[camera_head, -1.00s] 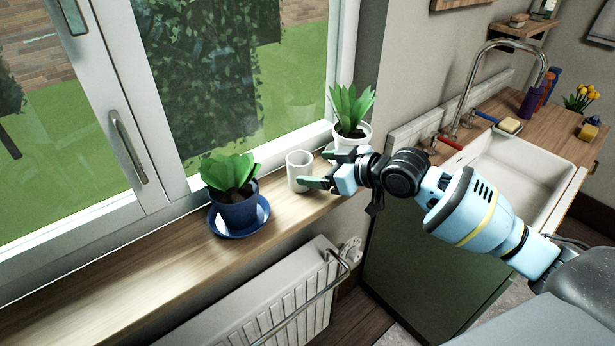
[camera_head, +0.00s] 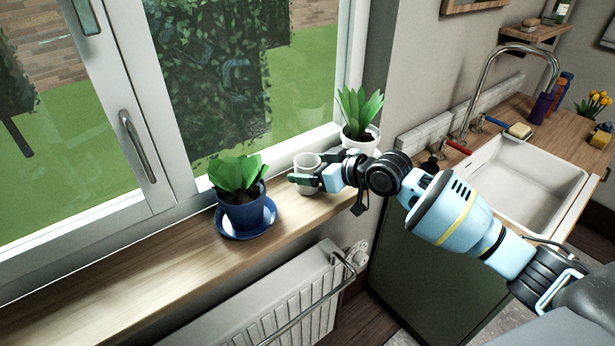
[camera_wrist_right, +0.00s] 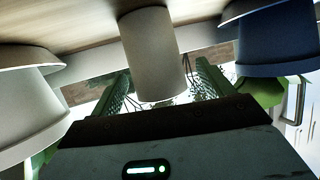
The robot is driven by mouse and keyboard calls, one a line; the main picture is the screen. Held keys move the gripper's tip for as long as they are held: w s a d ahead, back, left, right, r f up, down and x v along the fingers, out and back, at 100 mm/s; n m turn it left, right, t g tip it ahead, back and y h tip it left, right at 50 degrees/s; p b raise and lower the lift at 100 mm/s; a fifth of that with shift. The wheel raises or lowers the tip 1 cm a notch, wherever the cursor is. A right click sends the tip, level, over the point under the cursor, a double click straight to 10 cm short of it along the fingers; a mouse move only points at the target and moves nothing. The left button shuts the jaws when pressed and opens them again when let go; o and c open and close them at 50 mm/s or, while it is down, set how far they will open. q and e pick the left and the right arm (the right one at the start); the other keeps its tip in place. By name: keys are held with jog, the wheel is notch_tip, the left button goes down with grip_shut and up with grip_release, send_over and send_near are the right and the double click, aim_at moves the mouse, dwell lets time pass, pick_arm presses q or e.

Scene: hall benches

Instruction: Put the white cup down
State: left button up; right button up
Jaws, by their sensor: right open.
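The white cup (camera_head: 306,161) stands upright on the wooden window sill (camera_head: 130,272), between the two potted plants. My right gripper (camera_head: 311,172) is open at the cup, reaching in from the right. In the right wrist view, which is upside down, the cup (camera_wrist_right: 153,50) is between the two green fingers, with a gap visible at the right finger. My left gripper is not in view.
A plant in a blue pot (camera_head: 241,212) on a blue saucer stands left of the cup. A plant in a white pot (camera_head: 362,143) stands close behind my right gripper. The sill's far left is clear. A radiator (camera_head: 275,300) is below; a sink (camera_head: 510,185) is at the right.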

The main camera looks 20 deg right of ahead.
aim_at(303, 156)
jog(key=shift+x, duration=1.55)
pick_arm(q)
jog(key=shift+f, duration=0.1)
pick_arm(e)
jog(key=shift+d+f, duration=0.1)
jog(key=c, duration=1.1)
jog(key=shift+c, duration=0.2)
